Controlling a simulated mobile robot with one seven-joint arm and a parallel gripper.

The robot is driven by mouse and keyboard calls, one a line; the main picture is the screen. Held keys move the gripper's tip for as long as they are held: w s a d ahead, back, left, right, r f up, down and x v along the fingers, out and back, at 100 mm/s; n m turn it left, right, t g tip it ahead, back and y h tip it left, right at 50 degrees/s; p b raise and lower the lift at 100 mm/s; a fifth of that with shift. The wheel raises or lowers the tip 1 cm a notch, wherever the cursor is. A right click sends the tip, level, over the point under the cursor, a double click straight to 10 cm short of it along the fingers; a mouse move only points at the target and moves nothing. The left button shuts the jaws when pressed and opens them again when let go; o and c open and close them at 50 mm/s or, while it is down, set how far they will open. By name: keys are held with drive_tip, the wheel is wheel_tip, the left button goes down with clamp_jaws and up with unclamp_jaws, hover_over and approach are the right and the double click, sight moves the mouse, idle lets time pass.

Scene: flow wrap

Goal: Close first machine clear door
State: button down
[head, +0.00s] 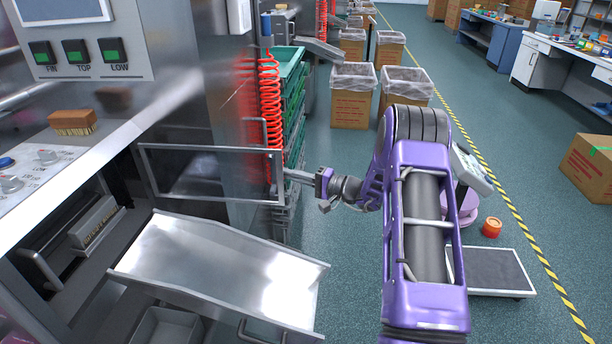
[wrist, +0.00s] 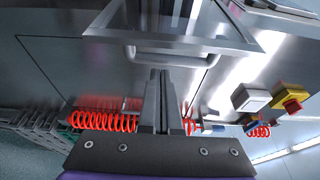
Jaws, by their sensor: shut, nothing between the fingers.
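The clear door (head: 212,149) is a see-through panel in a grey metal frame. In the head view it stands out from the first machine, above the sloping metal chute, and looks open. In the wrist view its frame (wrist: 112,36) fills the top, with a grey bar handle (wrist: 170,60) along its near edge. My gripper (head: 287,174) is at the door's right edge in the head view. In the wrist view my gripper (wrist: 160,73) has its fingers together and empty, pointing at the handle. I cannot tell whether they touch it.
The metal chute (head: 215,265) slopes out below the door. A brown brush (head: 72,122) lies on the machine ledge. Red coiled hoses (head: 270,105) and stacked green crates (head: 291,75) stand behind the door. A low platform (head: 490,272) is on the floor at right.

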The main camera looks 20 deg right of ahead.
drive_tip(key=shift+s+a+r, duration=0.1)
drive_tip(key=shift+s+a, duration=0.1)
drive_tip(key=shift+s, duration=0.55)
drive_tip(key=shift+s+a, duration=0.2)
drive_tip(key=shift+s, duration=0.55)
